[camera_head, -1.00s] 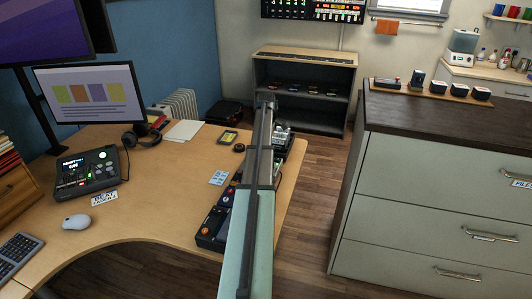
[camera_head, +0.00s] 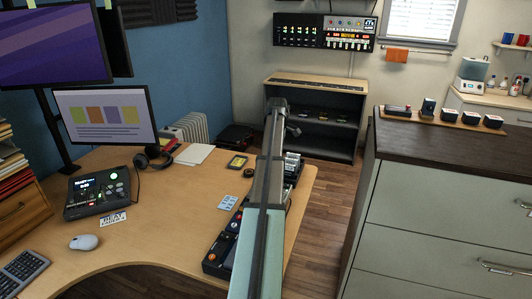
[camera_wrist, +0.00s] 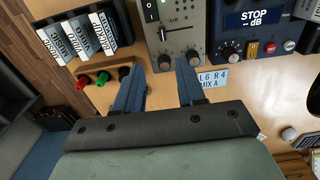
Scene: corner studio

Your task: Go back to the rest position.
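My gripper (camera_wrist: 161,88) shows in the wrist view with its two blue fingers apart and nothing between them. The fingers point toward desk equipment: a grey panel with knobs (camera_wrist: 178,30) and a blue unit (camera_wrist: 244,35) with a "STOP -dB" display. A small label (camera_wrist: 213,78) reading "MIX A" lies just right of the fingers. In the head view my arm reaches forward over the desk's right side, and the gripper's fingers cannot be made out there.
The desk (camera_head: 165,220) holds a monitor (camera_head: 105,117), a console (camera_head: 97,193), a mouse (camera_head: 84,242) and a keyboard (camera_head: 20,272). Dark devices (camera_head: 222,250) line its right edge under my arm. A drawer cabinet (camera_head: 435,205) stands right. Bare floor (camera_head: 325,215) lies between.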

